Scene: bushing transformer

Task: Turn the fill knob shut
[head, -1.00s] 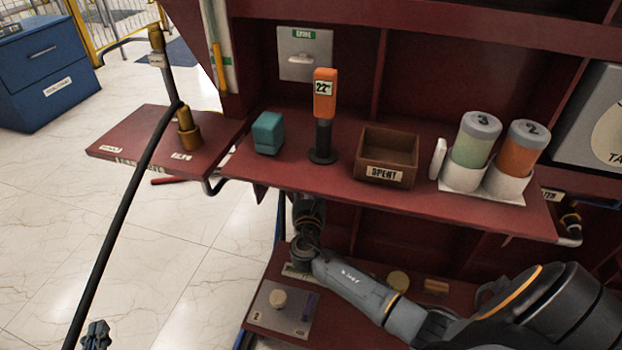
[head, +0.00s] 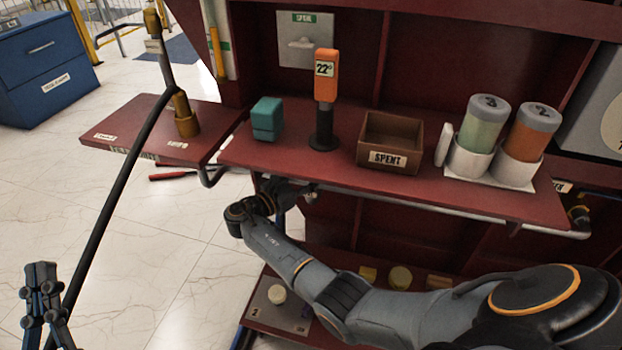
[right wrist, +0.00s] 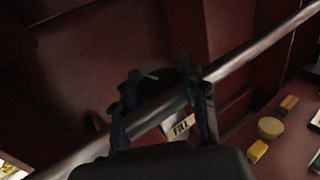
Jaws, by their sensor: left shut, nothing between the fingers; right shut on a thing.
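The fill knob (right wrist: 168,82) looks like a dark, shadowed shape beside a white FILL label (right wrist: 181,125) in the right wrist view. My right gripper (right wrist: 164,100) has its fingers on either side of it, shut on it; the contact itself is dark and hard to see. In the head view my right gripper (head: 292,191) is at the front edge of the red shelf, by the rail, and the knob cannot be made out there. My left gripper (head: 42,268) is shut and empty at the lower left, far from the knob.
A metal rail (right wrist: 240,58) crosses close to my right gripper. The shelf (head: 345,172) holds a teal block (head: 267,118), an orange-topped gauge (head: 326,85), a SPENT box (head: 388,158) and two canisters. A black hose (head: 117,200) hangs near my left gripper.

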